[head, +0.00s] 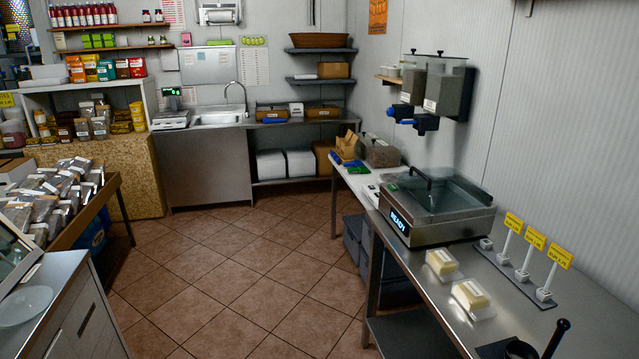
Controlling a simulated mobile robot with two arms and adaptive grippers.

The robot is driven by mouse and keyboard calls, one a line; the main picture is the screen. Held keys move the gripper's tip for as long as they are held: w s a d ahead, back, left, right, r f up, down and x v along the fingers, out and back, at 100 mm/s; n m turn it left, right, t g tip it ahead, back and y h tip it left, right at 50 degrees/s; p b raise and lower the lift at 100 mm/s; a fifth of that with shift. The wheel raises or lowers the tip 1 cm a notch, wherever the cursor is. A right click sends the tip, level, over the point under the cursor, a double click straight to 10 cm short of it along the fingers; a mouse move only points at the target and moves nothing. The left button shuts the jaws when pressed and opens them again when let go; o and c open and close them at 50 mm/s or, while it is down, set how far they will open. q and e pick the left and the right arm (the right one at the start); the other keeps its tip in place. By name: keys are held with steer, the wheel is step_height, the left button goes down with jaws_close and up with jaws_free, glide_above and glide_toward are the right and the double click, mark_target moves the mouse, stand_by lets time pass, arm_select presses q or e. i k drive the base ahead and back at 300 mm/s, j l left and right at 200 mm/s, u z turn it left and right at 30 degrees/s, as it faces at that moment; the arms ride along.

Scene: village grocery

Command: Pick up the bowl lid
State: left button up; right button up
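A round, pale, translucent disc (25,305) lies on the counter at the lower left. It looks like a shallow lid or plate, and I cannot tell for sure that it is the bowl lid. No bowl is clearly seen beside it. Neither of my grippers can be made out in the head view.
The disc's grey counter (62,268) has a glass-fronted case behind it. A steel worktable (590,310) on the right holds a machine reading READY (435,205), two butter-like blocks (470,295), yellow price signs (534,238) and a dark handled object (556,338). The tiled floor (235,280) between is clear.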

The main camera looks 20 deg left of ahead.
mark_target(19, 309)
steer(key=u, duration=3.25)
